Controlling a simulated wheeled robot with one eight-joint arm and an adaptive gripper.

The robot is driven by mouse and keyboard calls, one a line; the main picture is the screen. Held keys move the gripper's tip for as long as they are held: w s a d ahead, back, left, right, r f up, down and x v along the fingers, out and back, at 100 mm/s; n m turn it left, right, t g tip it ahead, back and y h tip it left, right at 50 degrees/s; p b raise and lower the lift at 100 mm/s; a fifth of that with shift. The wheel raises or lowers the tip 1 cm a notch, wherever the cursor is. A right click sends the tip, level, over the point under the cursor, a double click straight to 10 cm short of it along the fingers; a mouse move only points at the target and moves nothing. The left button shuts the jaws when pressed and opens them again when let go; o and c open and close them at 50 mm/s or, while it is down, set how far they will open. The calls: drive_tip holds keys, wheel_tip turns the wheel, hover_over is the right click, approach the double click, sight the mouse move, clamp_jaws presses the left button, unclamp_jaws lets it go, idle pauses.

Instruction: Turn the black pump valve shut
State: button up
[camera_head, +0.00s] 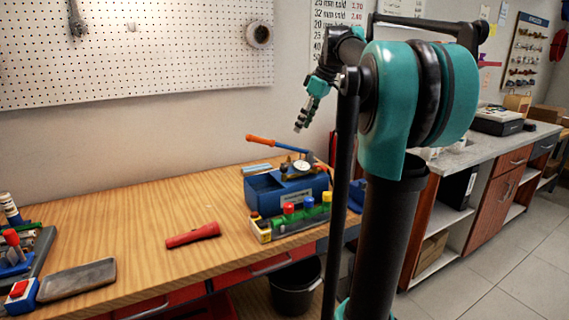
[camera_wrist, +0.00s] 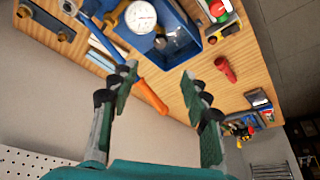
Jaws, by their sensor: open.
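The blue pump (camera_head: 262,194) stands on the wooden bench, with a white-faced gauge (camera_head: 301,168) on top and a long lever with an orange grip (camera_head: 262,140). I cannot pick out the black valve for sure; small dark fittings show near the gauge. My gripper (camera_head: 301,126) hangs above the pump, apart from it. In the wrist view my gripper (camera_wrist: 158,78) is open with nothing held between its fingers.
A red flashlight (camera_head: 193,236) lies left of the pump. A rack with coloured caps (camera_head: 292,222) stands in front of it. A grey tray (camera_head: 76,280) lies at the bench's left front. The pegboard wall (camera_head: 130,60) rises behind.

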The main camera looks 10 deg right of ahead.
sight(284, 167)
drive_tip(key=x, duration=1.6)
drive_tip(key=shift+a+f, duration=0.15)
drive_tip(key=shift+f, duration=0.25)
clamp_jaws()
